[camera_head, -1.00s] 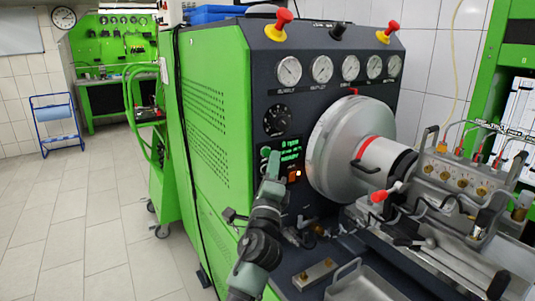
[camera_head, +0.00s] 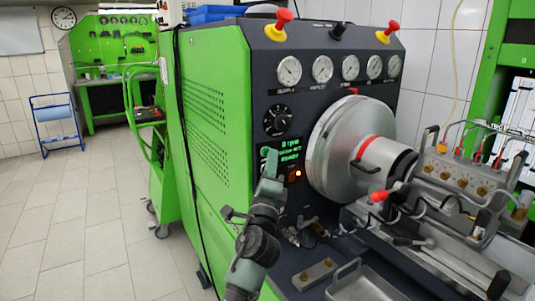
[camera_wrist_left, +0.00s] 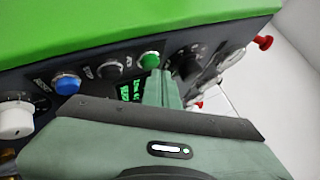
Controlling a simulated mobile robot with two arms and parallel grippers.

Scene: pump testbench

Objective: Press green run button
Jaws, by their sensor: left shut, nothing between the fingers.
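The green run button (camera_wrist_left: 149,60) shows in the left wrist view on the dark control panel, in a row with a black and a blue button. My left gripper (camera_wrist_left: 162,77) is shut and empty, its fingertips just below and slightly right of the green button in that view. Whether they touch it cannot be told. In the head view the left gripper (camera_head: 271,158) points up at the panel, beside the lit green display (camera_head: 291,150). The button is largely hidden there by the fingers. My right gripper is not in view.
A blue button (camera_wrist_left: 67,83) and a white knob (camera_wrist_left: 15,119) sit left on the panel in the wrist view. In the head view, a large silver drum (camera_head: 338,150) stands right of the gripper, and a metal tray (camera_head: 360,285) lies below.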

